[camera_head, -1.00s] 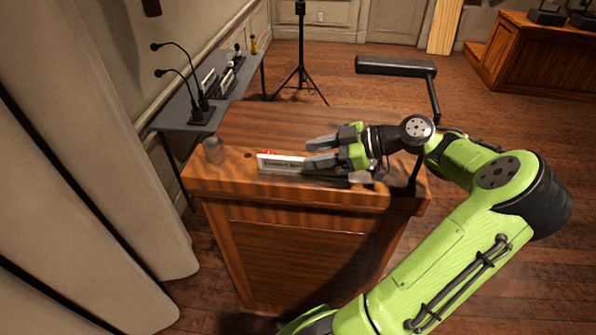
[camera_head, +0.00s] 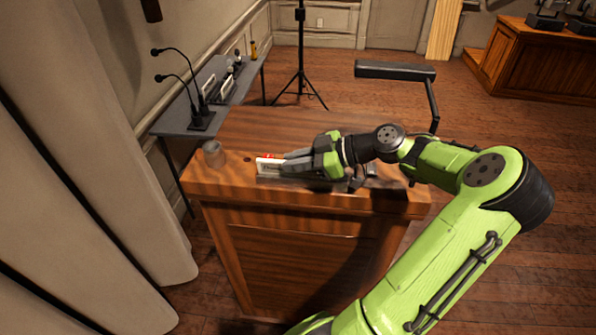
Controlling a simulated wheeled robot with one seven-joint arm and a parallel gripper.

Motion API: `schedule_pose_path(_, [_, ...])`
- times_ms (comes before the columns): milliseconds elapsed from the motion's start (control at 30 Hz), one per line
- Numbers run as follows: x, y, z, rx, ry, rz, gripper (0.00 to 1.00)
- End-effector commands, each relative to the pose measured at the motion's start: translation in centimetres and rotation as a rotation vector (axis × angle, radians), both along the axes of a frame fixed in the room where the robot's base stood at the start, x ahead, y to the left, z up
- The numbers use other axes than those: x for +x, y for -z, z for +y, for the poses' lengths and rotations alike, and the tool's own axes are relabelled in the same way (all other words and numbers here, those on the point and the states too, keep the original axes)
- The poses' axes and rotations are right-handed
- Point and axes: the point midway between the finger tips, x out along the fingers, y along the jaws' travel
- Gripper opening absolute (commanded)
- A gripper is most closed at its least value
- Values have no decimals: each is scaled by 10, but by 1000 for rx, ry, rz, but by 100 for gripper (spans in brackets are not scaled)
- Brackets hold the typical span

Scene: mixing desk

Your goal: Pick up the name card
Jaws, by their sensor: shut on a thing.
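The name card (camera_head: 268,166) is a white plate standing near the front edge of the wooden lectern (camera_head: 290,222). Only its left end shows clearly; my gripper hides much of the rest. My green and black gripper (camera_head: 291,164) reaches in from the right, with its fingers pointing left. Its fingers are closed on the card. I cannot tell whether the card's lower edge is off the lectern top.
A small glass (camera_head: 213,154) stands left of the card. Something small and red (camera_head: 271,156) shows just behind the card. A grey side table (camera_head: 172,124) with microphones (camera_head: 190,85) is at the left. A black stand (camera_head: 300,60) is behind the lectern.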

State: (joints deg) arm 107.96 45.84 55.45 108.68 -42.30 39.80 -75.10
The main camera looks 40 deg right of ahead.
Motion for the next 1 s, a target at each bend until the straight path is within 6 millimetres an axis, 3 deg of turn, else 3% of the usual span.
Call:
schedule_pose_path(167, [0, -5, 0, -2, 0, -1, 0])
schedule_pose_path(500, [0, -84, -1, -4, -1, -3, 0])
schedule_pose_path(600, [0, -97, 0, -3, -1, -2, 0])
schedule_pose_path(1000, [0, -100, 0, 1, -1, 0, 0])
